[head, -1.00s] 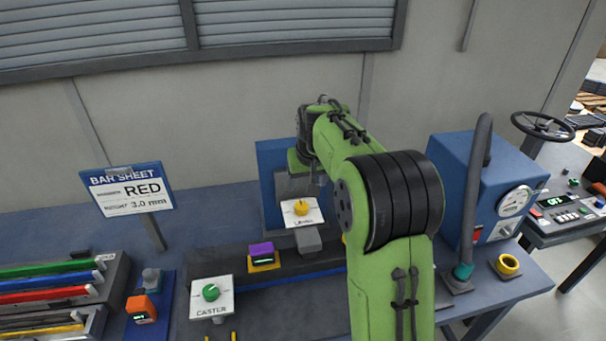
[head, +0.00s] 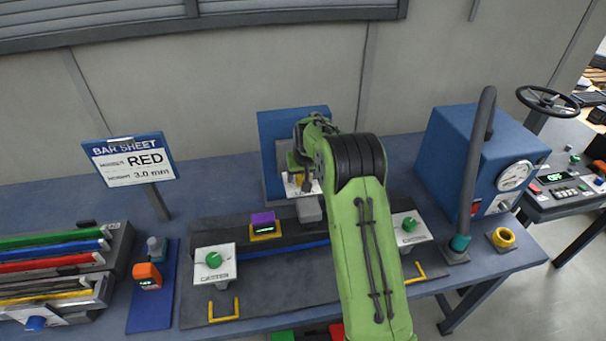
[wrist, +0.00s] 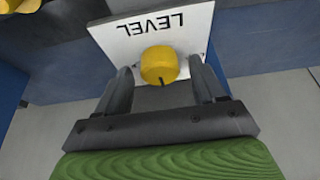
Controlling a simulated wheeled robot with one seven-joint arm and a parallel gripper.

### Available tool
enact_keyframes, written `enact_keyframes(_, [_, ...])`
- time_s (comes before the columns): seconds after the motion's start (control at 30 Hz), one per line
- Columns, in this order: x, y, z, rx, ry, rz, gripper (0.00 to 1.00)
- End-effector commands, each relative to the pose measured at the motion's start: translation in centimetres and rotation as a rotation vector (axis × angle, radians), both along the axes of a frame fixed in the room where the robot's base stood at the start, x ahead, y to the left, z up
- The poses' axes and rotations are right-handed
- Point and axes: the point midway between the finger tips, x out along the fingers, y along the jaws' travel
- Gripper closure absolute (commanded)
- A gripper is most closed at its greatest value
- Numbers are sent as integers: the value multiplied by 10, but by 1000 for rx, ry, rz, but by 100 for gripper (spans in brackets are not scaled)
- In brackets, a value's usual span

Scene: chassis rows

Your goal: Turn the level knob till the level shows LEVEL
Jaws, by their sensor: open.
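The level knob (wrist: 159,65) is a round yellow knob with a dark pointer mark, on a white plate (wrist: 113,38) labelled LEVEL in the wrist view. My gripper (wrist: 163,80) is open, with one finger on each side of the knob. Gaps seem to show between fingers and knob; I cannot tell whether either touches. In the head view my gripper (head: 305,184) is over the plate and hides the knob. A purple device (head: 263,219) with a small green-lit display sits left of it; its reading is too small to make out.
Two CASTER plates with green knobs (head: 214,259) (head: 409,224) flank the dark fixture. A bar sheet (head: 130,161) reads RED, 3.0 mm. Coloured bars lie in a rack (head: 122,255) at left. A blue machine with a gauge (head: 470,160) stands at right.

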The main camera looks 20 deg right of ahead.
Motion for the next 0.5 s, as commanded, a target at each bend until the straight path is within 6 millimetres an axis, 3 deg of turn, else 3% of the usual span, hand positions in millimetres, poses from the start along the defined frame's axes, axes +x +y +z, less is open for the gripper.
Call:
enact_keyframes(0.2, [0, 0, 0, 0, 0, 0, 31])
enact_keyframes(0.5, [0, 0, 0, 0, 0, 1, 77])
